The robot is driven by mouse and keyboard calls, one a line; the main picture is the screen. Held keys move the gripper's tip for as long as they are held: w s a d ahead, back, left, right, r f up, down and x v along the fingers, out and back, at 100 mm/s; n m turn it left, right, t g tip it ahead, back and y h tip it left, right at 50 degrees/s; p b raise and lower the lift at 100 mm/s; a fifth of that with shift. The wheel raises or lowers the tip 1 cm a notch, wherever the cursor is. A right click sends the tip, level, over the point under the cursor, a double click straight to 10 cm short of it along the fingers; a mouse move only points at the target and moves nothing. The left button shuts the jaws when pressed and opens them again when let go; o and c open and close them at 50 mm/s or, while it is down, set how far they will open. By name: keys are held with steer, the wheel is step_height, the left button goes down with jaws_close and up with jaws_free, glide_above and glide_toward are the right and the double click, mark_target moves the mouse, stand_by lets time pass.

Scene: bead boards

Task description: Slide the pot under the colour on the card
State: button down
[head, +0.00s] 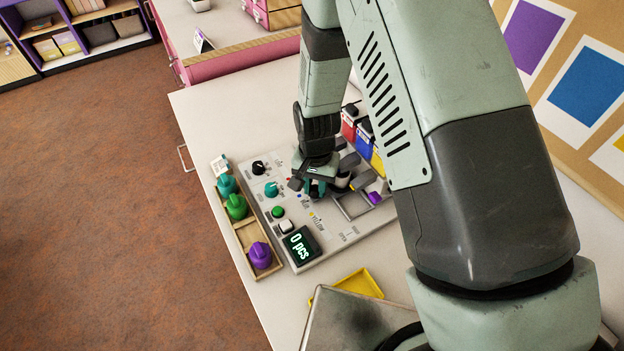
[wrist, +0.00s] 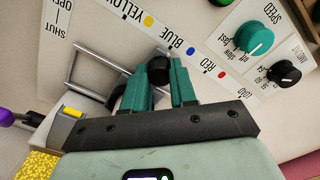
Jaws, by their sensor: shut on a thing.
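My gripper (wrist: 160,88) is shut on a black round knob (wrist: 158,72), which shows between its teal fingertips in the wrist view. The knob appears to be the pot's handle; the pot's body is hidden behind my fingers. The knob is nearest the blue dot (wrist: 190,50) of a printed row, with the yellow dot (wrist: 148,19) to one side and the red dot (wrist: 221,75) to the other. In the head view my gripper (head: 318,188) is low over the grey panel (head: 300,258) and hides the pot. I cannot make out a card's colour.
Red, blue and yellow containers (head: 363,131) stand behind the panel, partly behind my arm. A purple-knobbed lever (head: 375,197) is at right. A display (head: 301,246) reads "0 pcs". A wooden tray (head: 243,228) with coloured pieces lies left. A yellow tray (head: 362,284) is in front.

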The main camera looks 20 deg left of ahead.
steer(key=c, duration=0.9)
jaws_free()
steer(key=shift+r, duration=0.1)
step_height(320, 180, up, 11)
steer(key=shift+f, duration=0.15)
